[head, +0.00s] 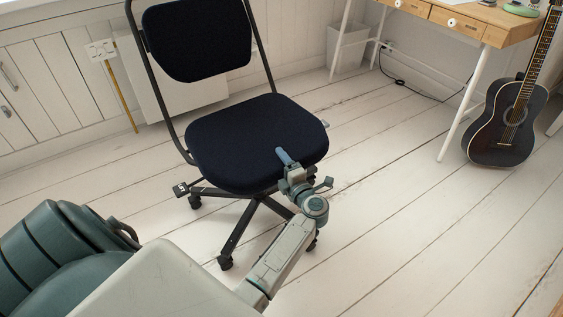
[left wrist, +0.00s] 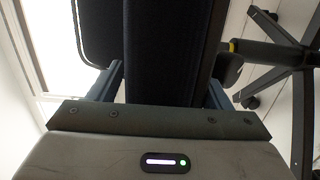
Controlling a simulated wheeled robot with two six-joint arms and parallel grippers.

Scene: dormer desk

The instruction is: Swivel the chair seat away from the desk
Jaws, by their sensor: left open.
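The swivel chair has a dark navy seat (head: 235,135) and a dark backrest (head: 197,40) on a black frame. Its seat front faces toward me and a little right, and the backrest is at the far left side. My left gripper (head: 284,158) is at the seat's front right edge. In the left wrist view, the open fingers (left wrist: 162,88) stand on both sides of the seat edge (left wrist: 155,50), which lies between them. Contact is not clear. The desk (head: 470,18) is at the upper right, apart from the chair. My right gripper is not in view.
The star base (head: 238,230) with casters stands on white floorboards (head: 390,200). A dark guitar (head: 505,125) leans near the desk's right leg. A bin (head: 347,50) and cable are under the desk. Floor right of the chair is clear.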

